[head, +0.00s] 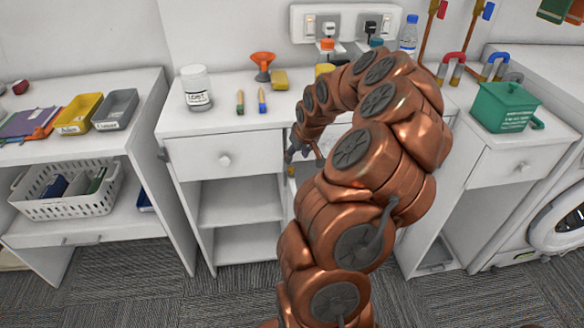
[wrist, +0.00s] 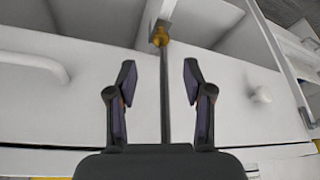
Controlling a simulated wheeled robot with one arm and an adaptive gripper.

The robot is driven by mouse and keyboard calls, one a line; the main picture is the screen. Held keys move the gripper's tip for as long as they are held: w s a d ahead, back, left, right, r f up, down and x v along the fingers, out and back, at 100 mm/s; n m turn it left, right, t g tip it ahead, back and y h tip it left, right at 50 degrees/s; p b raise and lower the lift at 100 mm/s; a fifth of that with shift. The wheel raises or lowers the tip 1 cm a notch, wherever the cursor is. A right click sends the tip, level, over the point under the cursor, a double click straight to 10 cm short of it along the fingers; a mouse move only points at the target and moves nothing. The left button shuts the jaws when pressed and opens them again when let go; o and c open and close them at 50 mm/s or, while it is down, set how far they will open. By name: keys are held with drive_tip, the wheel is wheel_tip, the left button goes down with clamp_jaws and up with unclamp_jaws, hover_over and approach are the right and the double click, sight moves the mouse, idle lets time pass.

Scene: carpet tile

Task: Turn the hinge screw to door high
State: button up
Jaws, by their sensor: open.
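A small brass-coloured piece (wrist: 161,37), which looks like the hinge screw, shows at the top middle of the wrist view. It sits beyond my fingertips at the end of a thin dark rod (wrist: 165,90). I cannot tell whether this rod belongs to my gripper or the furniture. In the head view a small yellow-brown spot (head: 291,171) shows just below my gripper (head: 291,151). My gripper (wrist: 160,76) is open, its two dark fingers on either side of the rod. My arm hides much of the middle cabinet, and no "door high" marking is readable.
White cabinet fronts with a knob (wrist: 261,95) lie close around my gripper. The worktop (head: 225,119) holds a labelled jar (head: 197,90), an orange funnel (head: 263,66) and a yellow sponge (head: 279,80). A green box (head: 504,106) stands at right. Carpet (head: 150,290) is clear in front.

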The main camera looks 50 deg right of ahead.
sight(291, 169)
drive_tip(key=shift+p+x, duration=0.9)
drive_tip(key=shift+x, duration=2.9)
clamp_jaws()
